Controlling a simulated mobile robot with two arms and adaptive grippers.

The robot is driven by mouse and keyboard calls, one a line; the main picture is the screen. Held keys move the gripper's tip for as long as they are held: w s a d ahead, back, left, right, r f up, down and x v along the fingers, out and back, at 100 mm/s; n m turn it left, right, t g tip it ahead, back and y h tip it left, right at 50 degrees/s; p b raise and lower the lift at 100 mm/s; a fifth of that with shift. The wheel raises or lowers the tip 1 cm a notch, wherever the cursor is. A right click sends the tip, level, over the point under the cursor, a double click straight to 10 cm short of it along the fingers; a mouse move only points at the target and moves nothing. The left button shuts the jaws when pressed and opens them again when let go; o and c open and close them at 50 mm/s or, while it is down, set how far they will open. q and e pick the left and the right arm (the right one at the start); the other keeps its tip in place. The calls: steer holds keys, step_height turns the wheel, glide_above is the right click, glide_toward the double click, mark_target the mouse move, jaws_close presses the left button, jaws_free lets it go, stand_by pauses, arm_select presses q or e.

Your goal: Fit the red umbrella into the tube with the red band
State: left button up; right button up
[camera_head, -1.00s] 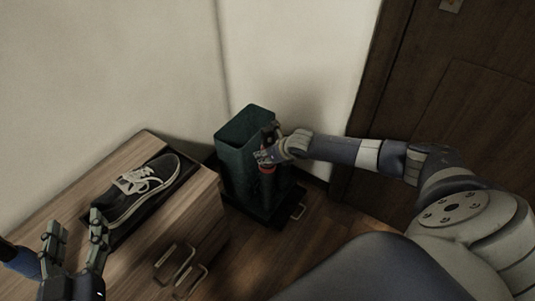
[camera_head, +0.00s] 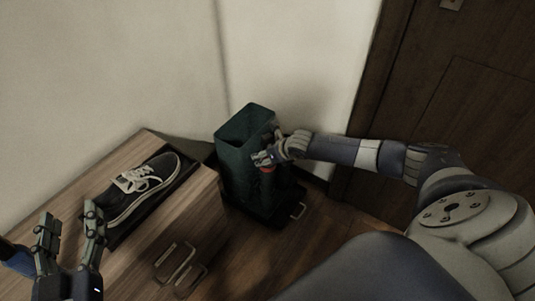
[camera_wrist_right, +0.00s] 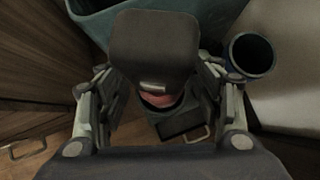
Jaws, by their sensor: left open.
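My right gripper (camera_head: 265,158) is at the front right edge of the green bin in the head view. In the right wrist view its fingers (camera_wrist_right: 160,112) stand on either side of a dark rounded piece (camera_wrist_right: 152,45), which looks like the umbrella handle. A red patch (camera_wrist_right: 158,98) shows just below that piece. A small red part (camera_head: 267,169) also shows under the gripper in the head view. I cannot tell whether this red is the umbrella or the tube's band, nor whether the fingers touch the handle. My left gripper (camera_head: 70,235) is open and empty over the cabinet.
The tall green bin (camera_head: 240,150) stands on the floor against the wall, beside a wooden cabinet (camera_head: 205,205). A black shoe (camera_head: 145,188) lies on a dark tray on the cabinet. A dark tube with a blue rim (camera_wrist_right: 250,54) stands right of the gripper in the wrist view.

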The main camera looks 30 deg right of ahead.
steer(key=shift+s, duration=0.1)
steer(key=v, duration=1.1)
steer(key=shift+s+r, duration=0.2)
steer(key=shift+r, duration=0.2)
